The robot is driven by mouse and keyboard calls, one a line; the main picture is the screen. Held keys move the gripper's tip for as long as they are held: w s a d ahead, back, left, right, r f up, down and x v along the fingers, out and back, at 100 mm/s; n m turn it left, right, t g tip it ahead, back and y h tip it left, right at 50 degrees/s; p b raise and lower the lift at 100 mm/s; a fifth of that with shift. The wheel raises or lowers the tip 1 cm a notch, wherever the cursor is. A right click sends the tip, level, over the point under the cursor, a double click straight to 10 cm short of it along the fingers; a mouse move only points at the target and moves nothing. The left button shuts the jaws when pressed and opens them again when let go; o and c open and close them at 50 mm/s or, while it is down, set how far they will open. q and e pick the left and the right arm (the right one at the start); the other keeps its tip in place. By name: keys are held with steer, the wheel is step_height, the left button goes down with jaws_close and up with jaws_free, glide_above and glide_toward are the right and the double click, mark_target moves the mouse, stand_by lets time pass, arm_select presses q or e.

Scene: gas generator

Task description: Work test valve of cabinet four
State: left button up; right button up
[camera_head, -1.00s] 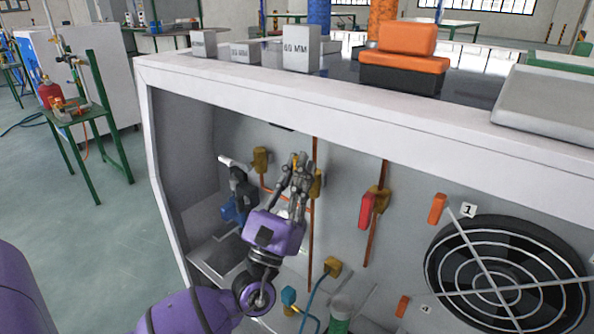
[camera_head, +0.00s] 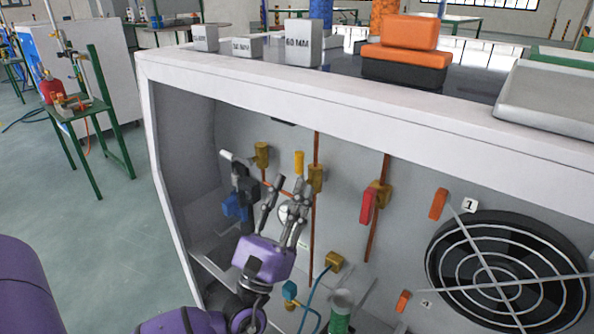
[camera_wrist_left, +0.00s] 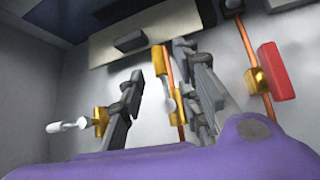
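A valve with a yellow handle (camera_head: 299,163) and brass body (camera_head: 316,178) sits on a vertical copper pipe on the cabinet's back wall. The handle points upright. My left gripper (camera_head: 290,184) is in front of and slightly below this handle, fingers spread and empty. In the left wrist view the yellow handle (camera_wrist_left: 159,61) appears between the two fingers of the left gripper (camera_wrist_left: 159,66); contact cannot be made out. A valve with a red handle (camera_head: 367,207) is on the pipe to the right. The right gripper is not in view.
A brass fitting with a pale-ended grey part (camera_head: 238,160) is left of the gripper. A large round fan grille (camera_head: 505,268) is at the right. The cabinet's top edge (camera_head: 350,95) overhangs, and its side wall (camera_head: 155,165) bounds the left. Blocks stand on top.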

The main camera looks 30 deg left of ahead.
arm_select(q)
steer(key=v, duration=0.6)
steer(key=shift+s+f, duration=0.1)
stand_by(0.3)
